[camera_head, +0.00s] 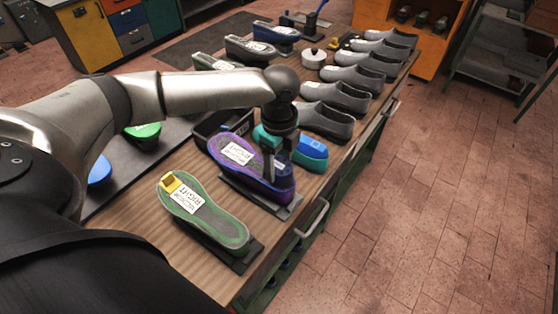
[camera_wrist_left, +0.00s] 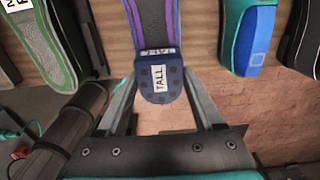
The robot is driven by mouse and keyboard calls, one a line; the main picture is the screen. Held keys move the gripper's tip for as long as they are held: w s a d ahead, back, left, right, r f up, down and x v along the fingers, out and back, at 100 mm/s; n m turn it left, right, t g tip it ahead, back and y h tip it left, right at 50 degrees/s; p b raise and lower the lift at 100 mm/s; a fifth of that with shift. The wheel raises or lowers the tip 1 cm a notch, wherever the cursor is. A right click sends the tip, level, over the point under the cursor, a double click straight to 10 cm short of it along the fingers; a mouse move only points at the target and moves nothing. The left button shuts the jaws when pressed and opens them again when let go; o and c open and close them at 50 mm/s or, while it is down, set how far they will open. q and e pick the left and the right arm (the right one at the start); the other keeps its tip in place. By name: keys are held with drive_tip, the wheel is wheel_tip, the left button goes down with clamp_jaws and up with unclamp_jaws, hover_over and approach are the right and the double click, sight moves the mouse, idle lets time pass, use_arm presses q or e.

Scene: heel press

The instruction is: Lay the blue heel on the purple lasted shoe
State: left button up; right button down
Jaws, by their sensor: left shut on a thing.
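The purple lasted shoe (camera_head: 228,150) lies sole up on a dark stand, with a white RIGHT label on its sole. Its narrow end also shows at the top of the left wrist view (camera_wrist_left: 150,18). My left gripper (camera_head: 279,172) is over the shoe's near right end. In the left wrist view its fingers (camera_wrist_left: 160,103) are shut on the sides of the dark blue heel (camera_wrist_left: 160,95), which has a white TALL label. The heel lines up with the shoe's end and overlaps or meets it there; I cannot tell whether they touch. My right gripper is not in view.
A green-edged shoe (camera_head: 203,212) with a yellow piece stands nearer, and a teal and blue shoe (camera_head: 311,150) just beyond. Several grey shoes (camera_head: 338,97) line the bench's right edge. A blue piece (camera_head: 99,172) and a green piece (camera_head: 144,131) lie at left.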

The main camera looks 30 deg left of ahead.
use_arm(q)
drive_tip(key=shift+f, duration=0.65)
idle(0.6)
drive_tip(key=o, duration=1.5)
drive_tip(key=shift+r, duration=0.1)
wheel_tip(320, 180, up, 15)
drive_tip(key=shift+p, duration=0.3)
